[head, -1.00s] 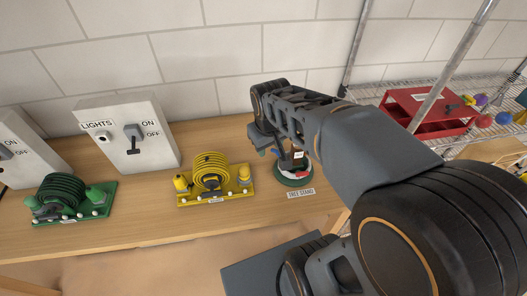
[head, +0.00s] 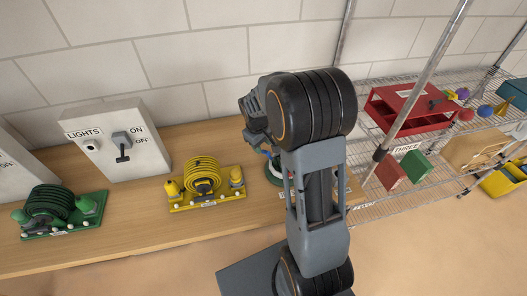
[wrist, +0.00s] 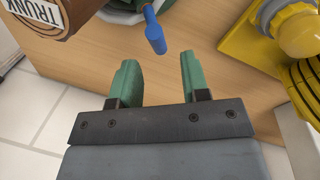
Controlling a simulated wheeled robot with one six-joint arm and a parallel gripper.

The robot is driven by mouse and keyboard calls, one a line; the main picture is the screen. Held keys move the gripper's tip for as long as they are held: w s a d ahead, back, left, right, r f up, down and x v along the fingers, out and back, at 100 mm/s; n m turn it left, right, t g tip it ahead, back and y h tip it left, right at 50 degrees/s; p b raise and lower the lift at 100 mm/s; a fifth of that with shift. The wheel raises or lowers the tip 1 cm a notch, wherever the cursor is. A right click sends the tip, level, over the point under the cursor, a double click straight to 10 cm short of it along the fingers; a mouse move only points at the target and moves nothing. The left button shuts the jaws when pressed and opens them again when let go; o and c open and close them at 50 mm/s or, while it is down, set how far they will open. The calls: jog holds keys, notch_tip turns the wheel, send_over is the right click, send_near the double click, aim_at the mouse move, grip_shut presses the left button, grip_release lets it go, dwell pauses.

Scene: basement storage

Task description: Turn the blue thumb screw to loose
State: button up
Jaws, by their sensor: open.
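The blue thumb screw (wrist: 154,32) shows in the wrist view as a rounded blue handle pointing down from the green tree stand (wrist: 118,13). A brown trunk (wrist: 78,10) with a TRUNK label stands at the top left of that view. My gripper (wrist: 157,62) is open and empty, with its two green fingers apart. The screw's free end lies just beyond the fingertips, between their lines, and no contact shows. In the head view my arm hides most of the stand; part of its green rim (head: 272,174) shows.
A yellow coiled-hose base (head: 208,205) sits left of the stand and shows at the wrist view's right. A green coil base (head: 60,232) and LIGHTS switch box (head: 120,165) stand farther left. Wire shelving with a red rack (head: 410,118) is at right.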

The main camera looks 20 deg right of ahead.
aim_at(263, 151)
jog(key=shift+w+d+f, duration=0.1)
jog(key=shift+d+f, duration=0.1)
jog(key=shift+f, duration=1.05)
jog(key=shift+w+d+f, duration=0.1)
jog(key=shift+d+f, duration=0.1)
jog(key=shift+f, duration=1)
jog(key=shift+c, duration=0.4)
grip_shut()
